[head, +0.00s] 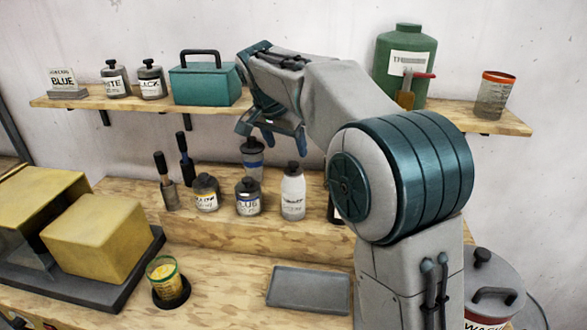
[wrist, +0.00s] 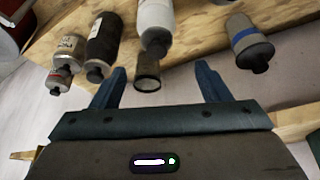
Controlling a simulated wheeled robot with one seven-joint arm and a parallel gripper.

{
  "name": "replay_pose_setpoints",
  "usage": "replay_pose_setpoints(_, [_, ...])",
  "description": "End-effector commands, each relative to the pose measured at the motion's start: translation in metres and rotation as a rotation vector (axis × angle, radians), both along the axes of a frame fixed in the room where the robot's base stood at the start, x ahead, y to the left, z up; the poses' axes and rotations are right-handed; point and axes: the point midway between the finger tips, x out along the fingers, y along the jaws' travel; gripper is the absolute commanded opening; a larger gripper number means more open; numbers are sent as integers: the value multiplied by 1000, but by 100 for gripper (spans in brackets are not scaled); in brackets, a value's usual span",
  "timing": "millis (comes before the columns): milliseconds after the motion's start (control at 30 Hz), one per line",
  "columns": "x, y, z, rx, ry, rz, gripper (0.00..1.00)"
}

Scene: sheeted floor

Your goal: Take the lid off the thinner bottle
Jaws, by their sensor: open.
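The thinner bottle (head: 293,197) appears to be the white bottle with a black lid (head: 292,168), standing upright at the right of the row on the lower raised shelf; its label is too small to read surely. In the wrist view a white bottle (wrist: 156,15) with a black lid (wrist: 156,45) appears at the top middle, beyond the fingertips. My gripper (head: 270,136) is open and empty, above the row and left of the white bottle. In the wrist view its two fingers (wrist: 161,68) are spread wide, touching nothing that I can see.
A grey bottle with a blue band (head: 253,160) stands just below my gripper. The upper shelf holds a teal box (head: 207,84) and a green jug (head: 411,50). A grey tray (head: 308,289) lies empty in front.

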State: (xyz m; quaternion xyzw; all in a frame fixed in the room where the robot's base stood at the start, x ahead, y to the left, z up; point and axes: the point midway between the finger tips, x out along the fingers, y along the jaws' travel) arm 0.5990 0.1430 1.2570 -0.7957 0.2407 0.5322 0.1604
Motion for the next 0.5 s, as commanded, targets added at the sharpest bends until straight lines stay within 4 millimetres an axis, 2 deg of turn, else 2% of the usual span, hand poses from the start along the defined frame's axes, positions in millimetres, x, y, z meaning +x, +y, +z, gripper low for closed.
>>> replay_pose_setpoints(100, [4, -3, -13, 1, 1, 0, 69])
replay_pose_setpoints(333, [7, -8, -28, -1, 3, 0, 69])
replay_pose_setpoints(500, [11, -14, -51, -1, 3, 1, 69])
